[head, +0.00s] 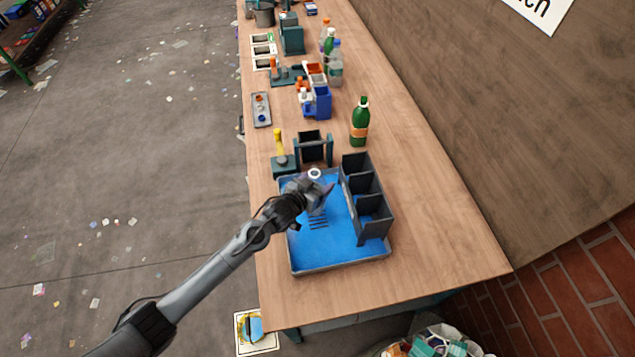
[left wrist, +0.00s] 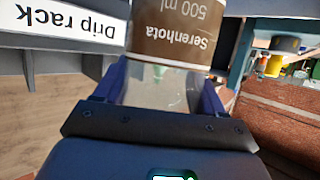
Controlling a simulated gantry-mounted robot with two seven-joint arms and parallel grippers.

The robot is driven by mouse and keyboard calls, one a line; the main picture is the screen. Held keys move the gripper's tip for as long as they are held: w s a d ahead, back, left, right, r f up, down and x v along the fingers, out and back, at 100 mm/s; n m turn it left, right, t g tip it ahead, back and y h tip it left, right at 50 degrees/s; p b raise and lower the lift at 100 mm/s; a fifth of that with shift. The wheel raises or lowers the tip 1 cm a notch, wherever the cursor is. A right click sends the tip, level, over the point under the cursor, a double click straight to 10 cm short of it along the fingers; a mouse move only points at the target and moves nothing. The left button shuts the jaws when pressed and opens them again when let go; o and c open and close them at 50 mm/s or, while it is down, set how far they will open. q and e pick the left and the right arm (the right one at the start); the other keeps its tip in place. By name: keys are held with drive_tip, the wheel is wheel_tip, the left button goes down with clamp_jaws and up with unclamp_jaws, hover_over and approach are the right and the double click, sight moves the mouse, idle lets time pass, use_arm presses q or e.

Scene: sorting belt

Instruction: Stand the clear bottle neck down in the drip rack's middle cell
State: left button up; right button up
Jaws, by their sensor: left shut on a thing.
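The clear bottle (left wrist: 175,33) with a brown label is between the blue fingers of my left gripper (left wrist: 160,98) in the left wrist view. The gripper is shut on it. In the head view my left gripper (head: 318,191) is over the blue tray, left of the drip rack, and a pale ring of the bottle (head: 314,174) shows beside it. Most of the bottle is hidden there. The dark grey drip rack (head: 378,230) has three cells in a row, with no bottle visible in them. Its white sign (left wrist: 62,22) appears upside down in the left wrist view.
The rack stands at the right side of the grey-rimmed blue tray (head: 345,245). A green bottle (head: 360,122) stands behind it. A yellow-handled device (head: 281,150) is behind the tray. The bench right of the rack (head: 440,220) is clear.

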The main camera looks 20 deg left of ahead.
use_arm(q)
drive_tip(key=shift+f, duration=0.15)
drive_tip(key=o, duration=1.5)
drive_tip(key=shift+c, duration=0.2)
drive_tip(key=shift+r, duration=0.2)
drive_tip(key=p+v, duration=0.1)
drive_tip(key=v, duration=1.1)
drive_tip(key=s+f+g+y, duration=0.2)
drive_tip(key=s+g, duration=0.7)
drive_tip(key=s, duration=1.8)
drive_tip(key=shift+a+f+n+y, duration=0.25)
drive_tip(key=shift+a+n+y, duration=0.05)
drive_tip(key=shift+a+y, duration=0.1)
drive_tip(key=shift+r, duration=0.1)
